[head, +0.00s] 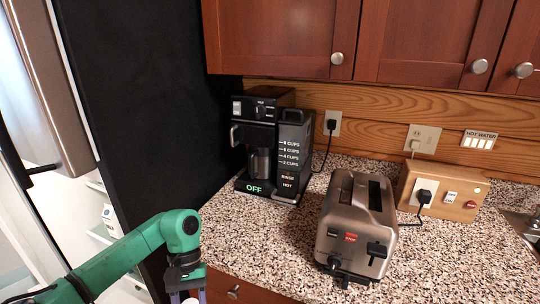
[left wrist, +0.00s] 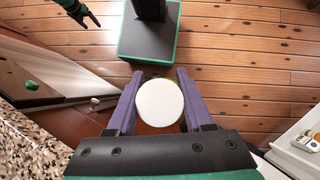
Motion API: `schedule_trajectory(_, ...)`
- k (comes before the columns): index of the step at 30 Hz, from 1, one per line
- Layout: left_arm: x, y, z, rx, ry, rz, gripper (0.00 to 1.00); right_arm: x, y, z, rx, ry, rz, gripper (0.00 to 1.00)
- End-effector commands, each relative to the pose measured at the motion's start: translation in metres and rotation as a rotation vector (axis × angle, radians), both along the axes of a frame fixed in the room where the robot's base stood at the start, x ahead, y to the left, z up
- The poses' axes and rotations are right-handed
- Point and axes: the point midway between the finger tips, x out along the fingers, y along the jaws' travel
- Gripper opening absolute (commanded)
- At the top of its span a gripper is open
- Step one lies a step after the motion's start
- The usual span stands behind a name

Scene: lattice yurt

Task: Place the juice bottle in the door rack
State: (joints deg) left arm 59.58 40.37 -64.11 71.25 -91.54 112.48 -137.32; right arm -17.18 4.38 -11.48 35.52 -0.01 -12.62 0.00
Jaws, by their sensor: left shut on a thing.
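My left gripper (head: 188,297) is at the bottom edge of the head view, beside the counter's left end. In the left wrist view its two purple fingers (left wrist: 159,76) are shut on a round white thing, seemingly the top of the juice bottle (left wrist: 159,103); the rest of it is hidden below. In the head view only a sliver of white shows between the fingers. White shelving with small items, possibly the fridge or its door rack (left wrist: 303,140), shows at the lower right of the left wrist view. My right gripper (left wrist: 86,20) is empty, its fingers apart, at the upper left there.
A speckled counter (head: 245,245) holds a coffee maker (head: 270,150), a toaster (head: 355,225) and a wooden socket box (head: 440,190). A tall black panel (head: 140,100) stands left of it. A silver door with a handle (head: 50,80) is at the far left. Plank floor (left wrist: 235,60) lies below.

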Motion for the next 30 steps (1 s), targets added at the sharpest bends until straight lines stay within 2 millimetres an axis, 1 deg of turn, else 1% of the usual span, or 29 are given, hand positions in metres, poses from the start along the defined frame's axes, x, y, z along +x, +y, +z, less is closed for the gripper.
schedule_trajectory(4, -0.008, 0.001, -0.016, 0.000, 0.000, -0.106, 0.00, 0.000, -0.001, 0.000, -0.001, 0.000, 0.001, 0.78)
schedule_trajectory(11, -0.016, 0.003, -0.035, -0.002, 0.000, -0.227, 0.00, 0.000, -0.003, 0.000, -0.004, 0.000, 0.001, 0.78)
schedule_trajectory(30, -0.015, 0.002, -0.033, -0.002, -0.004, -0.228, 0.00, 0.000, -0.004, 0.000, -0.005, 0.000, 0.001, 0.78)
